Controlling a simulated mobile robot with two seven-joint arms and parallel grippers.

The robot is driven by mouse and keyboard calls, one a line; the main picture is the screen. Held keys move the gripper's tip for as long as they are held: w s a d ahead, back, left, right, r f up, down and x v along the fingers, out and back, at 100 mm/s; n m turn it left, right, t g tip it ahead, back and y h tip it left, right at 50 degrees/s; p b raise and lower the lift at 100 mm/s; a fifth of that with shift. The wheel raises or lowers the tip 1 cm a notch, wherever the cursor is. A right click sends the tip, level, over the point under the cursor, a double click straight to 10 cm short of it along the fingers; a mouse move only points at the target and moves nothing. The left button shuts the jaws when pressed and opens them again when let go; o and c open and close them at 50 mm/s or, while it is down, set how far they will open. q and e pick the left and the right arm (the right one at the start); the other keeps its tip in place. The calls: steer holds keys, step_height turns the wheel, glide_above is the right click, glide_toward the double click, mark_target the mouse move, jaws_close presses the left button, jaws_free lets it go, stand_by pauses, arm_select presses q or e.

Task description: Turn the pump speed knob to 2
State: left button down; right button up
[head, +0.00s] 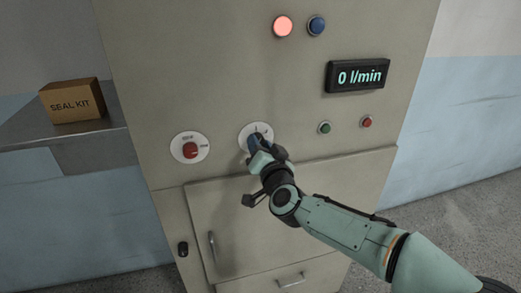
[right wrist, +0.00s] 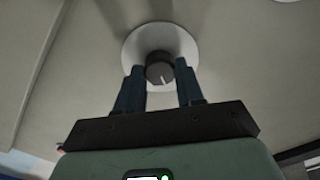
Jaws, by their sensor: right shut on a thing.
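The pump speed knob (right wrist: 158,68) is a small dark round knob with a white pointer mark, on a white round dial plate (right wrist: 133,45). In the head view the dial plate (head: 246,130) shows at the middle of the cabinet front, and the gripper hides most of the knob. My right gripper (head: 255,144) is shut on the knob; in the right wrist view its blue fingers (right wrist: 160,85) stand on either side of it. The pointer mark points down in the right wrist view. The dial's numbers are not readable. My left gripper is not in view.
A display (head: 357,76) reads 0 l/min. A red knob (head: 190,150) sits left of the dial. A lit red lamp (head: 283,26), a blue button (head: 317,26), a green button (head: 325,128) and a red button (head: 367,121) are nearby. A door handle (head: 212,247) protrudes below.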

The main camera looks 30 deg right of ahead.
steer(key=shift+m+b, duration=1.55)
steer(key=shift+m, duration=2.25)
steer(key=o, duration=1)
steer(key=shift+o, duration=0.2)
steer(key=shift+s, duration=0.1)
steer(key=v, duration=1.3)
